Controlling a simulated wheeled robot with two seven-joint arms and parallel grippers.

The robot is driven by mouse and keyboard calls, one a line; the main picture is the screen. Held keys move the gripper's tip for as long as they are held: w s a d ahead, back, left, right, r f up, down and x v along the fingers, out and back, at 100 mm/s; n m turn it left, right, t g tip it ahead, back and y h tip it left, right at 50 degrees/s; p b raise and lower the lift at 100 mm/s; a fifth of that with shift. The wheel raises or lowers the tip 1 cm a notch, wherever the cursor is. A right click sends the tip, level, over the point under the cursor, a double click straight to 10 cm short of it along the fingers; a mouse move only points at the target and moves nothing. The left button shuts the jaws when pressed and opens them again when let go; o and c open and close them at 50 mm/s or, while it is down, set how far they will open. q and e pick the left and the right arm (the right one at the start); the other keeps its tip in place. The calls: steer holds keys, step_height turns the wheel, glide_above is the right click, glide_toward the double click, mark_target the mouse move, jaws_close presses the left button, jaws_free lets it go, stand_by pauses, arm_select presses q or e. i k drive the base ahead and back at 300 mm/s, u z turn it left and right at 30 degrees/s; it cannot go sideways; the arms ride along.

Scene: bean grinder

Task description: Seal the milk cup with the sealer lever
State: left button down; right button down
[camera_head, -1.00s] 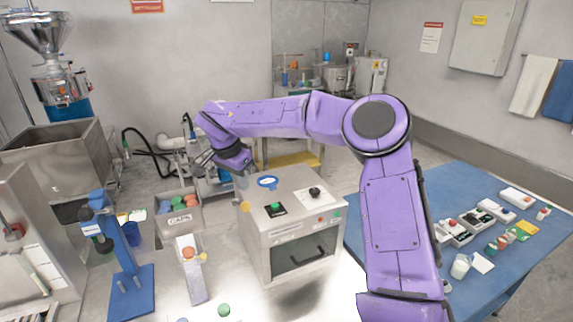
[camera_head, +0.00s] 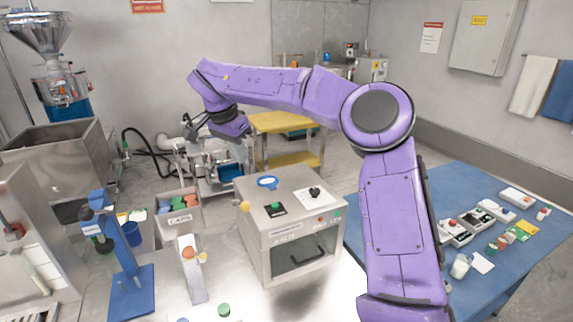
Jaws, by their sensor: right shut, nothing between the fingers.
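My right gripper (camera_head: 190,128) hangs at the end of my purple arm, above the cap bin and the back of the steel bench. Its fingers are shut and empty, touching nothing that I can see. A blue press stand (camera_head: 132,262) with an upright post and dark head stands at the left. A narrow metal device (camera_head: 192,275) with an orange knob stands right of it. I cannot tell which of them carries the sealer lever. A white cup (camera_head: 460,267) stands on the blue table at the right; I cannot tell if it is the milk cup. My left gripper is out of view.
A steel box machine (camera_head: 305,254) with a green button, black knob and front handle stands mid-bench. A bin marked CAPS (camera_head: 181,218) holds coloured caps. A green cap (camera_head: 224,310) lies at the front edge. The blue table (camera_head: 490,297) carries several small items.

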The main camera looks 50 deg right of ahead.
mark_target(245, 207)
steer(key=k, duration=1)
